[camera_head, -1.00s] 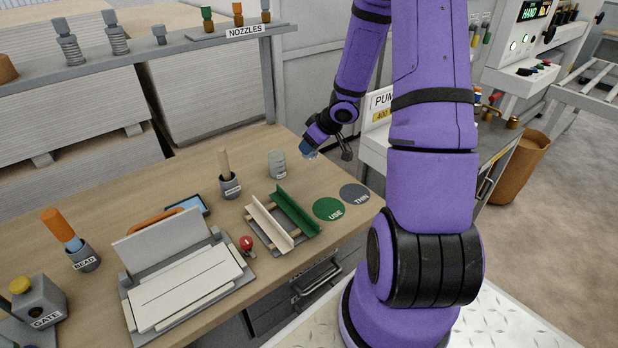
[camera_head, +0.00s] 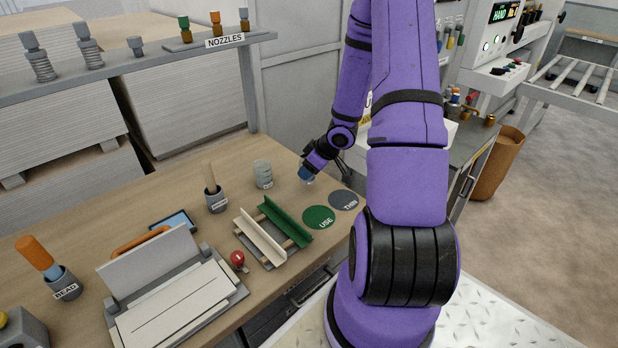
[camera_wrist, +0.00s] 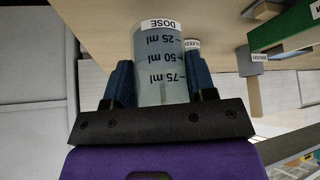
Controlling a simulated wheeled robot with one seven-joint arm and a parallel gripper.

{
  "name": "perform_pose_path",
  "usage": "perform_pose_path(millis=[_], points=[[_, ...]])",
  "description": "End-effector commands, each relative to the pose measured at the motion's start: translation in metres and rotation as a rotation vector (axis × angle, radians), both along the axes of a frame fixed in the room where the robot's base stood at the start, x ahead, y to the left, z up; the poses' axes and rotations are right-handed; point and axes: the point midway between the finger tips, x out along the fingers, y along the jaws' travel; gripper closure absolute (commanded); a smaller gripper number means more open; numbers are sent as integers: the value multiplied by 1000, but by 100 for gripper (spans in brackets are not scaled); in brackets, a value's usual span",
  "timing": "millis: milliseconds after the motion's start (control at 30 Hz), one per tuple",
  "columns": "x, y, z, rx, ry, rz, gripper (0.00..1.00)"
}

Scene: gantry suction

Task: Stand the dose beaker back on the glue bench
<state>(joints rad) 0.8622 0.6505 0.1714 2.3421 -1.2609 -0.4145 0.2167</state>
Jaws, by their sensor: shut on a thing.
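The dose beaker (camera_wrist: 160,62) is a clear, pale cylinder with a DOSE label and ml marks, seen upside down in the wrist view. My gripper (camera_wrist: 162,85) is shut on it, one blue finger on each side. In the head view my gripper (camera_head: 308,171) is low over the far right part of the wooden glue bench (camera_head: 150,212), with the beaker mostly hidden beneath it. I cannot tell whether the beaker touches the bench. A green USE disc (camera_head: 319,216) and a grey THIN disc (camera_head: 343,200) lie nearer the front edge.
A grey labelled cup (camera_head: 263,174) stands left of my gripper. The brush pot (camera_head: 216,200) and the green-and-cream angle fixture (camera_head: 270,232) are further left and nearer. A nozzle shelf (camera_head: 165,55) runs along the back. Bare bench lies between the cup and the discs.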

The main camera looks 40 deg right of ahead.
Motion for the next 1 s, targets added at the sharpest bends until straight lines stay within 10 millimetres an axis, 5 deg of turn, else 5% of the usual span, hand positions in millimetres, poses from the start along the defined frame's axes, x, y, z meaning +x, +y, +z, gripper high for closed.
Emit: perform_pose_path(millis=[233,700,733,800,1000], points=[[0,0,-31,1,3,0,79],[0,0,-38,-1,2,0,79],[0,0,-38,0,1,0,44],[0,0,-38,-1,2,0,28],[0,0,-38,-1,2,0,24]])
